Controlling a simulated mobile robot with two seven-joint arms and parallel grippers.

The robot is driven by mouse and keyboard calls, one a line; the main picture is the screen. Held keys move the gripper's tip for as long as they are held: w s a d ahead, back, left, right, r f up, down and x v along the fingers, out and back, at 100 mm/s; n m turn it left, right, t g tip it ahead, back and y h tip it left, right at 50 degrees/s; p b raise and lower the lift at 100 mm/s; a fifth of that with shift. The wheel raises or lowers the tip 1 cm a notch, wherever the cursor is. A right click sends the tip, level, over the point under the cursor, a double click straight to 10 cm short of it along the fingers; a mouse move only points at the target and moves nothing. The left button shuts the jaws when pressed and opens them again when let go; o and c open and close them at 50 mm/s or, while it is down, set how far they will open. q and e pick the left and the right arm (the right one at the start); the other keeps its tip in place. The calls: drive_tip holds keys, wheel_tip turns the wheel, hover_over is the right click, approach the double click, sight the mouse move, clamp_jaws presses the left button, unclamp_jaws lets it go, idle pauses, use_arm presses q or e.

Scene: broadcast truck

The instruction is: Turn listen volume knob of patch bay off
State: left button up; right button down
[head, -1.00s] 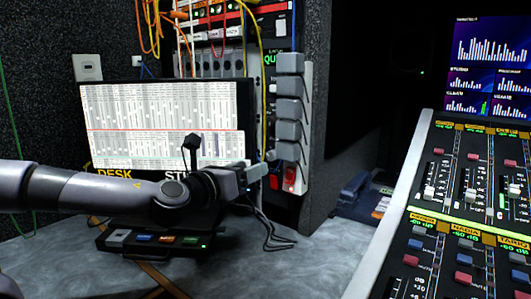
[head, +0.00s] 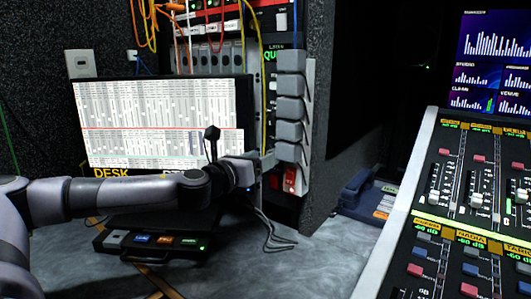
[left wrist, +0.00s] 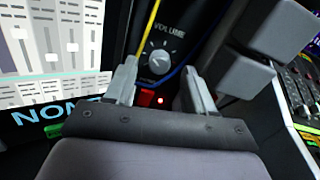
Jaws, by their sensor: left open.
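My left gripper (left wrist: 160,84) is open, with one finger on each side of the picture below the knob. The knob appears beyond and between the fingertips, and I see no contact. In the head view my left gripper (head: 263,162) is beside the rack's right edge, and I cannot make out the knob there. The patch bay rack (head: 213,28) with plugged cables stands behind the monitor.
A stack of grey blocks (head: 291,109) stands close right of my left gripper. A monitor (head: 158,115) is at left, and a button box (head: 150,243) lies below the forearm. Loose cables hang beside it. A mixing console (head: 465,200) fills the right.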

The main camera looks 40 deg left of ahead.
use_arm(q)
drive_tip(key=shift+w+a+p, duration=0.15)
drive_tip(key=shift+w+p, duration=0.15)
drive_tip(key=shift+w, duration=0.8)
use_arm(e)
drive_tip(key=shift+s+d+f, duration=0.15)
drive_tip(key=shift+d+f, duration=0.05)
drive_tip(key=shift+d, duration=0.05)
use_arm(q)
clamp_jaws()
